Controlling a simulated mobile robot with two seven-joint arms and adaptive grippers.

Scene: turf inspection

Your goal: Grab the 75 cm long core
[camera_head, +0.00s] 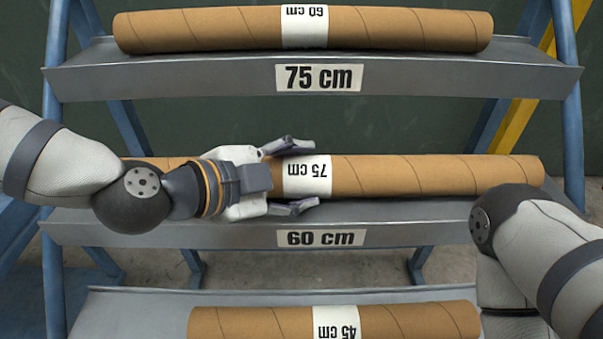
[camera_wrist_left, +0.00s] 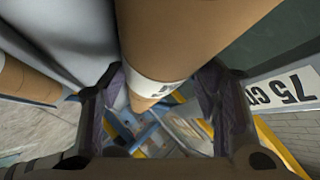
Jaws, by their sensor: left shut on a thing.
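The 75 cm core (camera_head: 430,175) is a long brown cardboard tube with a white band whose "75 cm" print is upside down. It lies on the middle shelf (camera_head: 420,218), whose front plate reads "60 cm". My left gripper (camera_head: 306,176) is shut on this core at its white band, one finger above and one below. In the left wrist view the core (camera_wrist_left: 175,35) runs between the two fingers of the left gripper (camera_wrist_left: 160,90). My left arm hides part of the core's left half. My right arm shows at the right, but its gripper is out of view.
A 60 cm core (camera_head: 400,28) lies on the top shelf (camera_head: 450,78), labelled "75 cm". A 45 cm core (camera_head: 260,323) lies on the bottom shelf (camera_head: 130,310). Blue rack posts (camera_head: 571,130) stand at both sides. A yellow post (camera_head: 520,110) is behind on the right.

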